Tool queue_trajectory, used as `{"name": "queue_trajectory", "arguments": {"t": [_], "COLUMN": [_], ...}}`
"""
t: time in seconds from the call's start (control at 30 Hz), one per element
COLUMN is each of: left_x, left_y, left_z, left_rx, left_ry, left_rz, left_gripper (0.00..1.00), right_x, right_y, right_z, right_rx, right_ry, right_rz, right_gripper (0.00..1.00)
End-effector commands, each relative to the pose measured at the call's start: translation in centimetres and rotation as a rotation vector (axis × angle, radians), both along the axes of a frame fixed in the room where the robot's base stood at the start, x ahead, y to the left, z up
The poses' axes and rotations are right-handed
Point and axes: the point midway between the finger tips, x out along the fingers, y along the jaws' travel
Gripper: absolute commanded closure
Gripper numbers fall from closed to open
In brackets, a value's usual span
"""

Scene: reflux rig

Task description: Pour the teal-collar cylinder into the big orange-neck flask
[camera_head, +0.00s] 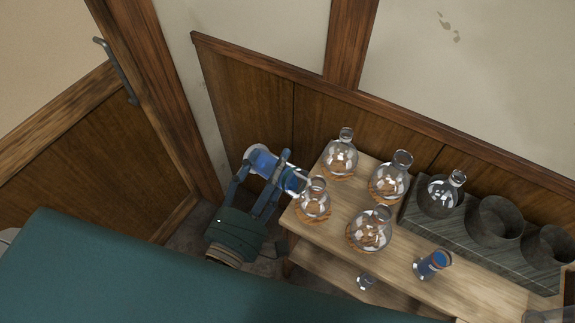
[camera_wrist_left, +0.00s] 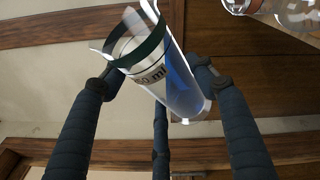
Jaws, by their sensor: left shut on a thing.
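My left gripper (camera_head: 264,178) is shut on a clear cylinder (camera_head: 263,161) of blue liquid, held in the air left of the shelf. The cylinder is tilted over, its mouth end toward the flask at the shelf's left end (camera_head: 313,205). In the left wrist view the cylinder (camera_wrist_left: 178,85) shows a dark teal collar (camera_wrist_left: 143,50) near its mouth, and blue liquid lies along one side. Part of a flask (camera_wrist_left: 295,12) shows at upper right, with a reddish-orange tint near its neck. I cannot tell neck colours in the head view, nor whether liquid is flowing. My right gripper is out of view.
Other round flasks (camera_head: 340,157) (camera_head: 389,182) (camera_head: 369,232) stand close together on the wooden shelf top (camera_head: 398,257). Another cylinder of blue liquid (camera_head: 434,264) stands farther right. A dark block (camera_head: 470,235) holds a flask (camera_head: 440,194). A wood-panelled wall is behind.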

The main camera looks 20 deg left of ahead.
Motion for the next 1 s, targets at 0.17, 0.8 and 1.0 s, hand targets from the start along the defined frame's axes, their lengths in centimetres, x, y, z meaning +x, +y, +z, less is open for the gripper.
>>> {"name": "queue_trajectory", "arguments": {"t": [0.17, 0.8, 1.0], "left_x": [-0.5, 2.8, 4.6], "left_y": [1.0, -5.4, -9.8], "left_z": [0.1, 0.4, 0.1], "left_rx": [0.003, -0.013, -0.018], "left_ry": [-0.002, -0.010, -0.014], "left_rz": [0.022, -0.127, -0.232], "left_gripper": [0.79, 0.79, 0.79], "right_x": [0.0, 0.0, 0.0], "right_y": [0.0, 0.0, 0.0], "right_z": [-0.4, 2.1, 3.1], "right_rx": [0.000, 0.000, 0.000], "right_ry": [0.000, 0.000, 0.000], "right_rz": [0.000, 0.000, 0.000], "right_gripper": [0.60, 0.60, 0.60]}}
